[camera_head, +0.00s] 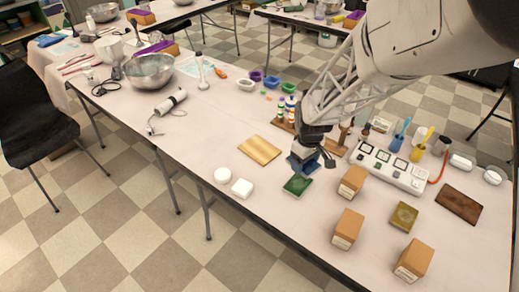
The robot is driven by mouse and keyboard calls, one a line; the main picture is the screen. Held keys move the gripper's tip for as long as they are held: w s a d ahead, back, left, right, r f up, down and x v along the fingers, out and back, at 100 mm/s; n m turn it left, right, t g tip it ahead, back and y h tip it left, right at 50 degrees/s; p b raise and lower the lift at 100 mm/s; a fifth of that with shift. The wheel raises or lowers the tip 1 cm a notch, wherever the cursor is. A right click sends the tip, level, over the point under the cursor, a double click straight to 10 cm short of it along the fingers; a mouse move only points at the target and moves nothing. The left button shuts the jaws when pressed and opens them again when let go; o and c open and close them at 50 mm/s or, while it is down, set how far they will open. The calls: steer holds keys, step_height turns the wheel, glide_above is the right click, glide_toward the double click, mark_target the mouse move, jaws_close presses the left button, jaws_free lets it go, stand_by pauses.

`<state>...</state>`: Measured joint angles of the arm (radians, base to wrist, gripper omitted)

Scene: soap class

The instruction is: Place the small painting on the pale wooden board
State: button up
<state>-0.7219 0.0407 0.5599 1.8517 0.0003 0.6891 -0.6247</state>
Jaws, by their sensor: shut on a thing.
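The pale wooden board (260,149) lies flat on the table, left of my gripper. My gripper (305,162) is low over the table to the right of the board, shut on a small flat blue thing (296,163). This looks like the small painting, but its face is mostly hidden by the gripper and too small to make out. It is apart from the board. I cannot tell whether it touches the table.
A green block (297,185) lies just in front of my gripper. Two white pieces (242,187) are at the front left. Cardboard boxes (347,229), an olive block (404,216) and a dark brown board (458,204) are to the right. Small bottles (288,108) stand behind the gripper.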

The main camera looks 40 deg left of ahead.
steer(key=s+a+n, duration=0.3)
steer(key=s+a, duration=0.1)
steer(key=a, duration=0.6)
steer(key=f, duration=0.5)
steer(key=shift+s+a+f, duration=0.2)
steer(key=shift+s+a, duration=0.05)
steer(key=shift+a, duration=0.1)
glide_above(261, 149)
steer(key=shift+s+f, duration=0.1)
steer(key=shift+f, duration=0.65)
steer(key=shift+f, duration=1.75)
steer(key=shift+f, duration=0.1)
